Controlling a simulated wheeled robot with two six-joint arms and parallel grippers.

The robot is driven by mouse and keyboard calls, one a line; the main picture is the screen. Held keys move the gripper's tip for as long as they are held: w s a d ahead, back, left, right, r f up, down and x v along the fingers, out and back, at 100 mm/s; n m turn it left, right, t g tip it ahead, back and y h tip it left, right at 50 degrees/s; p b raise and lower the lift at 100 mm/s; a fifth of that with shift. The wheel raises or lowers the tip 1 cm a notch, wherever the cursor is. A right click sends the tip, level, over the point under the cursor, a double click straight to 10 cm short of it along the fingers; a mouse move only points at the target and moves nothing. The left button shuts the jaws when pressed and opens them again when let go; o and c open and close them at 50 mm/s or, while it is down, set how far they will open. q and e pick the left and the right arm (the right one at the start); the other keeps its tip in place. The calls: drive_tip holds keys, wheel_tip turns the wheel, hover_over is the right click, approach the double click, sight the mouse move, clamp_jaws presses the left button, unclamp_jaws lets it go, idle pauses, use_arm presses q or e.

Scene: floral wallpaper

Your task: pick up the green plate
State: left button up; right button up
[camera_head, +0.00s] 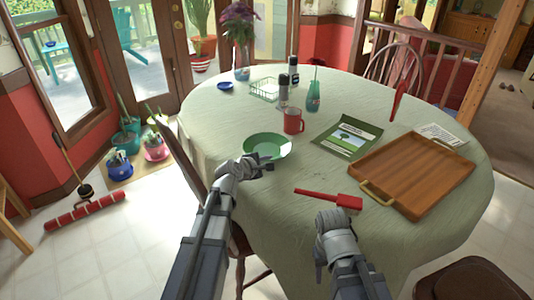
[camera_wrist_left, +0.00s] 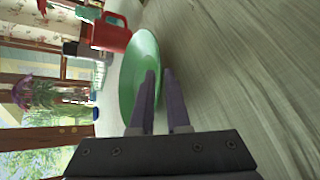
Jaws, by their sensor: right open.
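The green plate (camera_head: 268,144) lies on the cloth-covered table near its left edge, and it also shows tilted by the camera angle in the left wrist view (camera_wrist_left: 141,62). My left gripper (camera_head: 268,166) is at the plate's near rim. In the left wrist view its two fingers (camera_wrist_left: 160,73) reach the rim, one over the plate and one beside it, with a narrow gap between them. Whether they touch the rim is unclear. My right gripper (camera_head: 335,215) is open over the table's near side, by the red brush; its fingertips are hard to make out.
A chair stands at the table's left edge.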

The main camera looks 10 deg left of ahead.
use_arm(q)
drive_tip(key=shift+x, duration=0.95)
drive_tip(key=shift+s, duration=0.1)
clamp_jaws()
drive_tip(key=shift+r, duration=0.15)
idle(0.6)
wheel_tip(320, 180, up, 10)
drive_tip(key=p, duration=1)
